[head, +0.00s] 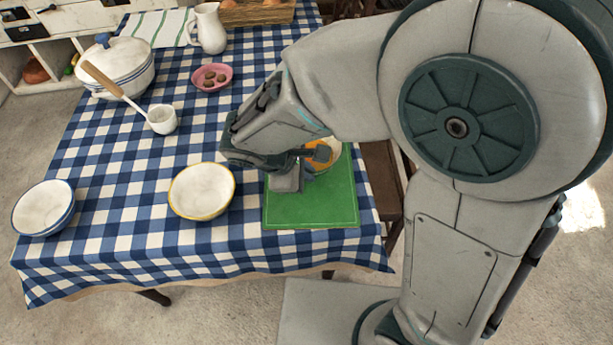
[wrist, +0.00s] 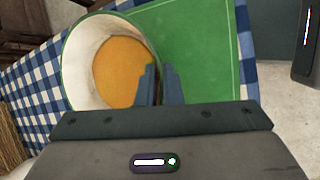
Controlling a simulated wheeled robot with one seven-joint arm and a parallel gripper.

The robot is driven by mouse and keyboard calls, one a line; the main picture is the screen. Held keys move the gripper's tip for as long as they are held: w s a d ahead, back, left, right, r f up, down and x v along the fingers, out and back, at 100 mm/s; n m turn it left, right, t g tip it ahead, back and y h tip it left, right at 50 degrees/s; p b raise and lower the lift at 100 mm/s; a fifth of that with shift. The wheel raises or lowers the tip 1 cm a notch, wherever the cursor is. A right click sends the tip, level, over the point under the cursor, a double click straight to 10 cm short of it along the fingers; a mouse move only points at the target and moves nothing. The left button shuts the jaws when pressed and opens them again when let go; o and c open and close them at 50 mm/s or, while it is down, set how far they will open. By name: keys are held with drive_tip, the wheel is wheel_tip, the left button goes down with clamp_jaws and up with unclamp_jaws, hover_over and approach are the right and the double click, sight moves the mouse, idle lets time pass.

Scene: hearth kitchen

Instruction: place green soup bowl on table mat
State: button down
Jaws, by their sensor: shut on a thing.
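The green soup bowl (wrist: 88,62) is white with a green rim and holds orange soup (wrist: 122,70). In the wrist view its near wall is between the fingers of my gripper (wrist: 158,85), which is shut on it. The green table mat (head: 310,212) lies at the table's right front corner and also shows in the wrist view (wrist: 205,50). In the head view my gripper (head: 300,175) is over the mat and hides most of the bowl. The bowl appears over the mat's far part; I cannot tell whether it touches it.
A ladle (head: 161,119), a tureen (head: 118,68), a pink dish (head: 212,77) and a jug (head: 208,28) stand farther back on the checked tablecloth (head: 130,235).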

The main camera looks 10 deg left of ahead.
drive_tip(key=shift+w+f+b, duration=0.1)
drive_tip(key=shift+f+b, duration=0.2)
drive_tip(key=shift+f, duration=1.7)
drive_tip(key=shift+f, duration=0.1)
drive_tip(key=shift+f, duration=0.15)
drive_tip(key=c, duration=1.6)
unclamp_jaws()
